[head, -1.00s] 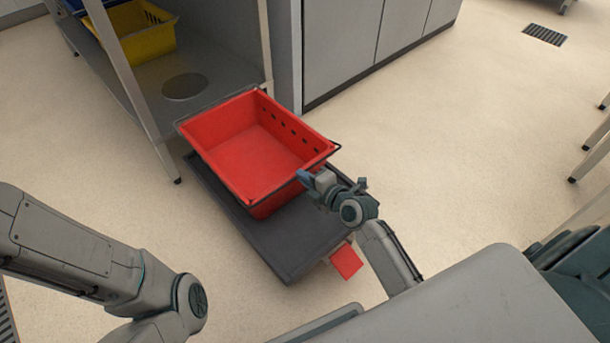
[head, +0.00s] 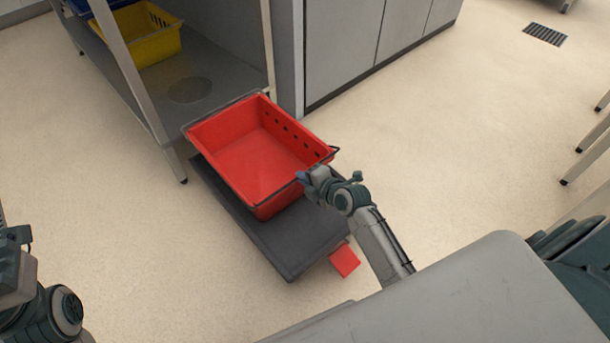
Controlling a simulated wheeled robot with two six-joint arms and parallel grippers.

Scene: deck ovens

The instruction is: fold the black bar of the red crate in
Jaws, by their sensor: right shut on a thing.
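The red crate (head: 250,165) stands open and empty on a dark flat platform (head: 290,250). A thin black bar (head: 337,151) shows at the crate's right end, sticking out a little past the rim. Another dark bar (head: 222,108) runs along the far left end. My right gripper (head: 306,179) is at the near right corner of the crate, shut on the black bar there. Its fingers hide that part of the bar. My left arm shows at the lower left edge; its fingers cannot be made out.
A red pedal-like piece (head: 344,260) sticks out of the platform's near end. A steel shelf rack (head: 215,75) holding a yellow crate (head: 155,45) stands behind at the left. Grey cabinets (head: 345,45) stand behind.

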